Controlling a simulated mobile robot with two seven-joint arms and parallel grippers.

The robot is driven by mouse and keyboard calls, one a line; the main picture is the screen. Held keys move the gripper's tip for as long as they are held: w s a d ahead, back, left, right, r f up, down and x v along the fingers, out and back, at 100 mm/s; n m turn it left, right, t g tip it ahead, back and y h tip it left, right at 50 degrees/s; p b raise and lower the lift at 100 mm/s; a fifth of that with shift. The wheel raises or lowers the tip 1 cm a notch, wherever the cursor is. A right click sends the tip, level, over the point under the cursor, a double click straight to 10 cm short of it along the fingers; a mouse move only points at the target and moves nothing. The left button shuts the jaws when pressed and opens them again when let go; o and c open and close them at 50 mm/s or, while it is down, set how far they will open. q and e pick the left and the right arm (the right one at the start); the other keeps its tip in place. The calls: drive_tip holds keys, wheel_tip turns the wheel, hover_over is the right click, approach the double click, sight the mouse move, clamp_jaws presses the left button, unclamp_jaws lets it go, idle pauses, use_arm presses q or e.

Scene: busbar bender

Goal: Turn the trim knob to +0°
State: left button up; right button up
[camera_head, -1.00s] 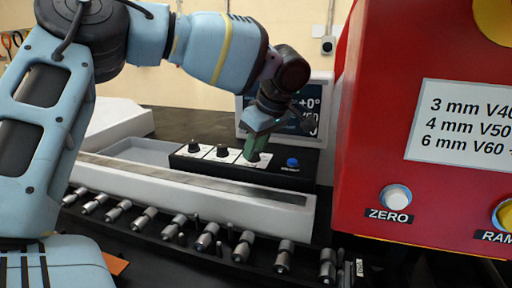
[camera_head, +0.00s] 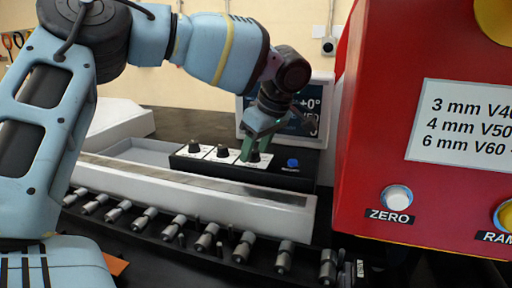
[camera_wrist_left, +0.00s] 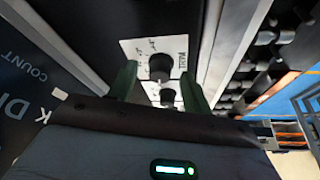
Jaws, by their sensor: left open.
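The trim knob (camera_head: 254,157) is the rightmost of three black knobs on a black control box, on a white label plate. In the left wrist view the trim knob (camera_wrist_left: 160,67) stands on a plate lettered TRIM. My left gripper (camera_head: 257,148) is over it with green fingers. In the wrist view my left gripper (camera_wrist_left: 158,75) is open, one finger on each side of the knob, with gaps showing. The display (camera_head: 308,104) behind shows "+0°" in part; my arm covers some of it. My right gripper is not in view.
A blue button (camera_head: 292,162) sits right of the knobs. The red machine housing (camera_head: 370,150) with a ZERO button (camera_head: 397,197) stands close on the right. A pale rail (camera_head: 200,190) and a row of metal cylinders (camera_head: 207,237) lie in front of the box.

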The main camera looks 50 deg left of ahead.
use_arm(q)
drive_tip(key=v, duration=0.7)
drive_tip(key=shift+r, duration=0.3)
drive_tip(key=shift+d, duration=0.15)
